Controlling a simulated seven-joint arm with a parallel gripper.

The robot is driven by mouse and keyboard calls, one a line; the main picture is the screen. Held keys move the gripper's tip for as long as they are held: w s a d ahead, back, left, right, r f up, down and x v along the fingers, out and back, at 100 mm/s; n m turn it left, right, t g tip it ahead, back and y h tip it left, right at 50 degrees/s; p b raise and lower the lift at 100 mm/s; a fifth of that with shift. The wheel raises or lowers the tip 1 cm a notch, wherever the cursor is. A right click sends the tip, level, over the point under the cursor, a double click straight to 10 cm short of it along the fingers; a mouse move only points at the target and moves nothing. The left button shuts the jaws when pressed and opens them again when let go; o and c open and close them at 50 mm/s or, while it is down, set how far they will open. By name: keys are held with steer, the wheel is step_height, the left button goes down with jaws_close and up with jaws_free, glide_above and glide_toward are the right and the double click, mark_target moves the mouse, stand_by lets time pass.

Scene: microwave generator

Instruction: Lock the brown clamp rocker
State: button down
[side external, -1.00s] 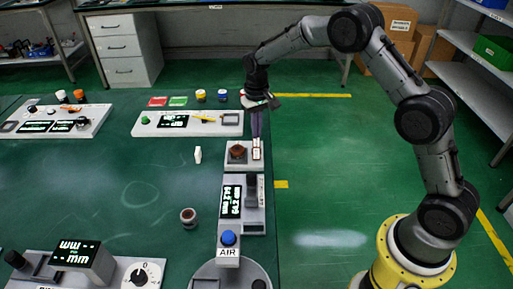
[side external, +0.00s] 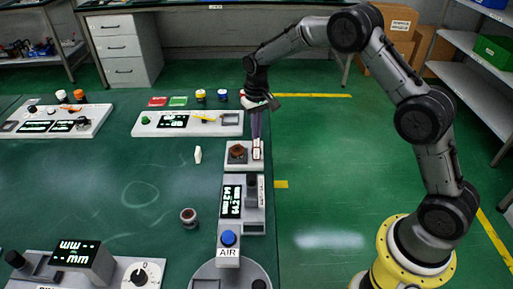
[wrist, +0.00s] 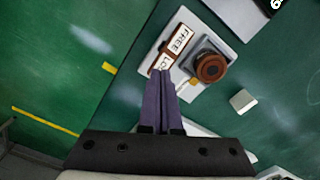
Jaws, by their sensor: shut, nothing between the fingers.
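The brown clamp rocker (wrist: 178,40) shows in the wrist view as a brown-edged switch with white faces on a light plate. One face reads FREE; the other starts with "LO", and its end is hidden by my fingertips. It is small beside my fingers in the side external view (side external: 257,154). My gripper (wrist: 161,74) is shut and empty, its purple fingers together at the lettered "LO" end of the rocker. In the side external view my gripper (side external: 257,139) points down over the rocker. I cannot tell whether the tips touch it, or which way it is tipped.
A round brown knob (wrist: 211,67) stands close beside the rocker on the same plate. A small white block (side external: 198,154) lies left of it. A grey unit with a display (side external: 231,200) and a blue AIR button (side external: 228,238) stands in front.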

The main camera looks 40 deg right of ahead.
mark_target(256, 141)
steer(key=shift+s+f, duration=0.1)
steer(key=shift+f, duration=1.05)
stand_by(0.5)
steer(key=shift+r, duration=3.6)
